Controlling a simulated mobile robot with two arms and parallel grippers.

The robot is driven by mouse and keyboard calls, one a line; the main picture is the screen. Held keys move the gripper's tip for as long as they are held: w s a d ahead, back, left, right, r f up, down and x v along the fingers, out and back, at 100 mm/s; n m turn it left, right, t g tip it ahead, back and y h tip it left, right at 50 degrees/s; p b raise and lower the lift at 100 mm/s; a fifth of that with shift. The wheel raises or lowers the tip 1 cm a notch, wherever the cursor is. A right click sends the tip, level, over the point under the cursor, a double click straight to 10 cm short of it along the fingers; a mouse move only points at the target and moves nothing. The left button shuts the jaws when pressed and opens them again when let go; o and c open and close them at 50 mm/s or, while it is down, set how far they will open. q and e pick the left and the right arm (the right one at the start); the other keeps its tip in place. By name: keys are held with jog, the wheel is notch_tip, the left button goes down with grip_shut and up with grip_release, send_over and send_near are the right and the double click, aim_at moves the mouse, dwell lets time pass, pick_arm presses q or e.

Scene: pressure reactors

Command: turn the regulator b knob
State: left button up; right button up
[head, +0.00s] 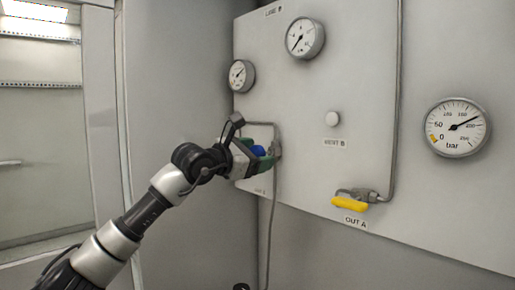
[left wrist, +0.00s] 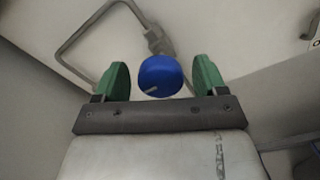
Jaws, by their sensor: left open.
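A round blue knob (left wrist: 160,76) with a pale pointer mark sits between the two green fingers of my left gripper (left wrist: 160,80) in the left wrist view. A gap shows on each side of the knob, so the fingers stand open around it or just in front of it; the depth is hard to tell. My right gripper is in neither view.
The grey panel (head: 350,90) carries several dial gauges, including a large bar gauge (head: 457,127) at right. A white VENT B button (head: 332,118) and a yellow OUT A handle (head: 349,204) are right of my gripper. A thin pipe (head: 268,235) runs down beside it.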

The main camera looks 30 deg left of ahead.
pick_arm(q)
jog(key=shift+w+d, duration=0.1)
jog(key=shift+w, duration=0.2)
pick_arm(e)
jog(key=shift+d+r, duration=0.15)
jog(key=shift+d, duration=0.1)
pick_arm(q)
jog(key=c, duration=0.9)
